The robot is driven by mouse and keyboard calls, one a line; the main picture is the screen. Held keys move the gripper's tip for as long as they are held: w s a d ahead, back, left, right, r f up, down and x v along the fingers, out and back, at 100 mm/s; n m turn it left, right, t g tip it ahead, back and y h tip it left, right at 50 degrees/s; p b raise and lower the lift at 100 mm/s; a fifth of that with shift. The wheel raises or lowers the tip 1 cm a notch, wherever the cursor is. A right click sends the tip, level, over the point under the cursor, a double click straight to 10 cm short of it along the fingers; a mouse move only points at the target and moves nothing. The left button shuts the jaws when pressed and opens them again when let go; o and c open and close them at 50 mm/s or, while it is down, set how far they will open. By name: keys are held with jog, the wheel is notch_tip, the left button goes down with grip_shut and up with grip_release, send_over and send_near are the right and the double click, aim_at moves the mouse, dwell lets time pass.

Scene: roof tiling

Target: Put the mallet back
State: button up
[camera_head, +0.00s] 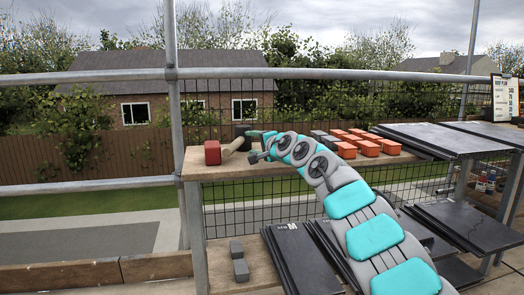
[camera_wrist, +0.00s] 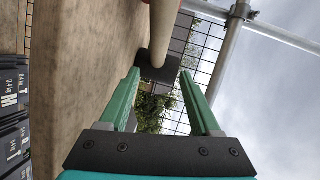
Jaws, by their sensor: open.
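The mallet (camera_head: 212,152) lies at the left end of the wooden shelf, with a red head and a pale wooden handle. In the wrist view its handle (camera_wrist: 165,28) runs from the top toward my gripper, with a sliver of red at the top edge. A dark block (camera_wrist: 157,66) sits at the near end of the handle; I cannot tell whether it is a holder or part of the mallet. My gripper (camera_wrist: 160,74) is open, its green fingers on either side of that block. In the head view my gripper (camera_head: 256,157) is right of the mallet, near the shelf's front edge.
The wooden shelf (camera_head: 250,168) also bears orange blocks (camera_head: 367,148) and grey pieces to the right. Dark tiles (camera_head: 430,138) are stacked at the right, with more slates (camera_head: 300,262) below. Scaffold poles and mesh stand behind. A grey block (camera_head: 239,262) sits on the lower board.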

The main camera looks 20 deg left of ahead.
jog(key=shift+b+v, duration=0.85)
jog(key=shift+v, duration=0.75)
jog(key=shift+s+d+r+b, duration=0.1)
jog(key=shift+s+d+b, duration=0.25)
jog(key=shift+d, duration=0.2)
jog(key=shift+s+d, duration=0.3)
jog(key=shift+s, duration=0.1)
